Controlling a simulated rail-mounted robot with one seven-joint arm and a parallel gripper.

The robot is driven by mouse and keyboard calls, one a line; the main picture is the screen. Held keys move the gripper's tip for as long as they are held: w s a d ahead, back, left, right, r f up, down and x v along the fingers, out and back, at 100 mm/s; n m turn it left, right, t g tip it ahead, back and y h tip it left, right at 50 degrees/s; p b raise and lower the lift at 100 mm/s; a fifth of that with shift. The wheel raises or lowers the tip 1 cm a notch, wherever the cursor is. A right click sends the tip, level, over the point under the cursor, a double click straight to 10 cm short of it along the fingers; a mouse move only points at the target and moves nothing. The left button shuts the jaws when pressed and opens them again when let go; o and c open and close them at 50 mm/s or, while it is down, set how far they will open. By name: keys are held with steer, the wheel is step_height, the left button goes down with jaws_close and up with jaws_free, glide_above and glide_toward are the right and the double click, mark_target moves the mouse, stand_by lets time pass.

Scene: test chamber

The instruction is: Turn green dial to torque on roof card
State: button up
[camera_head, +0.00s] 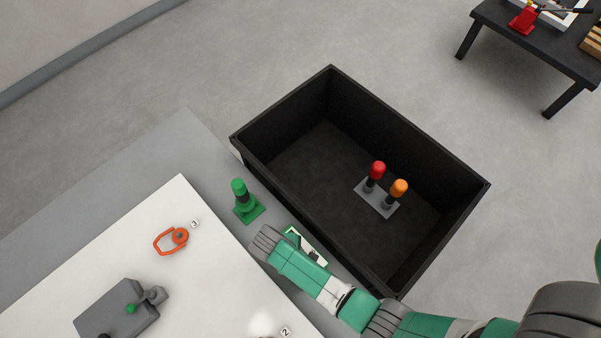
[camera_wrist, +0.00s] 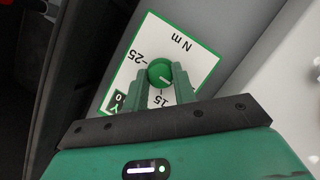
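The green dial (camera_wrist: 160,71) is round and sits on a white panel (camera_wrist: 199,60) with a green border. The panel reads "N m", "25", "15" and "0" upside down. A pale mark on the dial points to the lower right in the wrist view. My gripper (camera_wrist: 160,80) has one green finger on each side of the dial, and both appear to touch it. In the head view my gripper (camera_head: 268,244) is over the table edge, beside the partly hidden panel (camera_head: 316,252). I cannot make out a roof card in either view.
A black open bin (camera_head: 300,180) adjoins the table edge and holds a grey base with red (camera_head: 377,169) and orange (camera_head: 399,187) knobs. A green post (camera_head: 241,196), an orange clip (camera_head: 171,239) and a grey block (camera_head: 118,311) are on the table. A dark table (camera_head: 550,50) is at upper right.

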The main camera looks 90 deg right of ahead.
steer(key=shift+r+m, duration=0.1)
steer(key=shift+m, duration=0.2)
steer(key=m+y+p, duration=0.1)
steer(key=m, duration=0.1)
steer(key=m+y+p, duration=0.1)
steer(key=m, duration=0.1)
steer(key=shift+d+m+t, duration=0.15)
steer(key=shift+m+t, duration=0.15)
steer(key=shift+t, duration=0.1)
steer(key=m+p, duration=0.1)
steer(key=m, duration=0.2)
steer(key=m+t+y+p, duration=0.1)
steer(key=m, duration=0.2)
steer(key=shift+s+d+t+y, duration=0.1)
steer(key=shift+s+t+y, duration=0.05)
steer(key=shift+t+y, duration=0.15)
steer(key=o, duration=1)
steer(key=p+v, duration=0.2)
steer(key=v, duration=0.5)
steer(key=shift+d+r, duration=0.2)
steer(key=shift+r, duration=0.1)
